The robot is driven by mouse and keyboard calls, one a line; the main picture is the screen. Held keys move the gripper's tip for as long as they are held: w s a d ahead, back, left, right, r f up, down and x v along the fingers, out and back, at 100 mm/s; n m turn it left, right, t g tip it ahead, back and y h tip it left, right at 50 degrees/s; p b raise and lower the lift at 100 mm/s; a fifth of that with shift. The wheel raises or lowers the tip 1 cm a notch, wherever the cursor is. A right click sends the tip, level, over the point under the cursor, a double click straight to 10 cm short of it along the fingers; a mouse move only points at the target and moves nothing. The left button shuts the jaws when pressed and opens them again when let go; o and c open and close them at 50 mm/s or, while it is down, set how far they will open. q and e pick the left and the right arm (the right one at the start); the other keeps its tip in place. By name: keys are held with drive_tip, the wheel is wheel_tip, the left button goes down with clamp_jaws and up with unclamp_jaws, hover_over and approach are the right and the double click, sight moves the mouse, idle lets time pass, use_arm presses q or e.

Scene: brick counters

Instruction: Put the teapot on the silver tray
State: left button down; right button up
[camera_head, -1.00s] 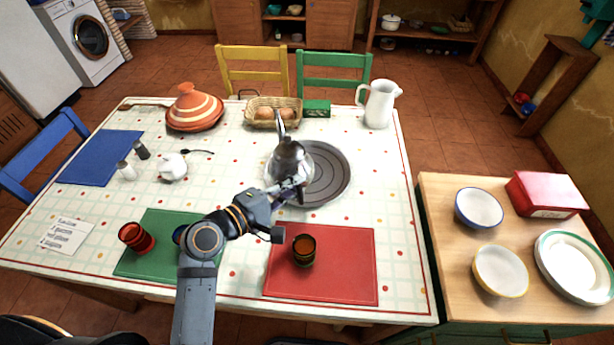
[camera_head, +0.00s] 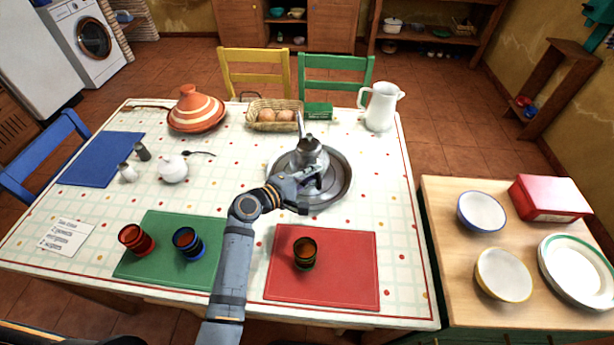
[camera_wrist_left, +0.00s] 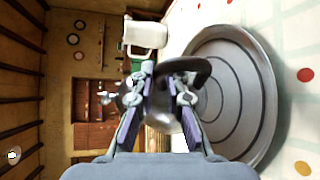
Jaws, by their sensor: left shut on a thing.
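The silver teapot (camera_head: 311,152) is over the silver tray (camera_head: 341,184) in the head view, its spout pointing up and away. My left gripper (camera_head: 312,182) is at the teapot's near side, shut on its dark handle. In the left wrist view the teapot (camera_wrist_left: 131,98) shows behind the fingers of the left gripper (camera_wrist_left: 166,85), and the round tray (camera_wrist_left: 240,95) with its ringed surface fills the right. Whether the teapot touches the tray or hangs a little above it I cannot tell. My right gripper is not in view.
A bread basket (camera_head: 272,117) and white pitcher (camera_head: 380,106) stand behind the tray.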

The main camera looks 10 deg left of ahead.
use_arm(q)
drive_tip(key=shift+w+d+f, duration=0.1)
drive_tip(key=shift+w+f, duration=0.2)
drive_tip(key=shift+w, duration=0.15)
drive_tip(key=shift+w+f, duration=0.15)
drive_tip(key=shift+f, duration=0.75)
drive_tip(key=shift+w+f, duration=0.1)
drive_tip(key=shift+f, duration=0.75)
drive_tip(key=shift+s, duration=0.1)
drive_tip(key=shift+f, duration=0.15)
drive_tip(key=c, duration=1.4)
unclamp_jaws()
drive_tip(key=shift+s+f, duration=0.1)
drive_tip(key=shift+o, duration=0.2)
